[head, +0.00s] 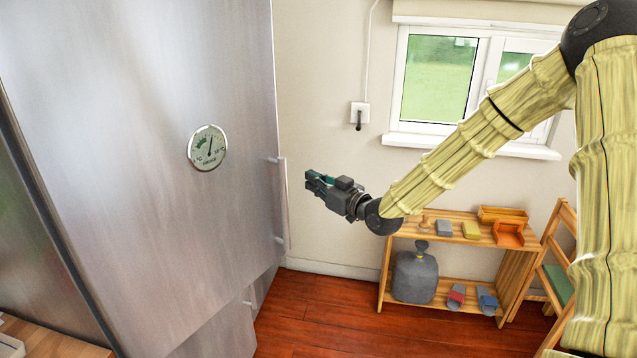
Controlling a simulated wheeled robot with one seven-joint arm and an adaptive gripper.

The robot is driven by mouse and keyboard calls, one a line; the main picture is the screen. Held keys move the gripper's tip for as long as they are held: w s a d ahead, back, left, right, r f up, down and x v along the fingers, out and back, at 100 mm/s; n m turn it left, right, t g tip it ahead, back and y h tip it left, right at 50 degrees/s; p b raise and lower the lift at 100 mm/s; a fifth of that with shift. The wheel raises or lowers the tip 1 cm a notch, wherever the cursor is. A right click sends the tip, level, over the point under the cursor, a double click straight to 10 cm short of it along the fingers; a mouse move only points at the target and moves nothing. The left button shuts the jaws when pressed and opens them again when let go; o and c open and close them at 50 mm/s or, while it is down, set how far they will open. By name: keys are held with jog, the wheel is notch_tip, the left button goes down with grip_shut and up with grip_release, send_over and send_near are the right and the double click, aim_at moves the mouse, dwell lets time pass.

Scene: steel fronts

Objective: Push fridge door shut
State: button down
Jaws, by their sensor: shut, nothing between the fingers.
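The steel fridge door (150,110) fills the left of the head view, with a round dial thermometer (207,148) on its face. A vertical bar handle (283,205) runs along its right edge. The door looks ajar, but I cannot tell how wide its gap is. A lower steel front (215,335) shows beneath it. My gripper (308,183) is shut and empty. In the picture it is just right of the handle, pointing left, with a strip of wall visible between them. I cannot tell their distance in depth.
A wooden shelf (455,272) with bins, slippers and a grey sack (415,275) stands against the back wall below a window (440,80). A wooden chair (560,260) is at the right. Reddish floor (320,320) is clear between fridge and shelf.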

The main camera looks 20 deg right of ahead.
aim_at(285, 167)
jog(key=shift+p+x, duration=2.15)
jog(key=shift+x, duration=2.6)
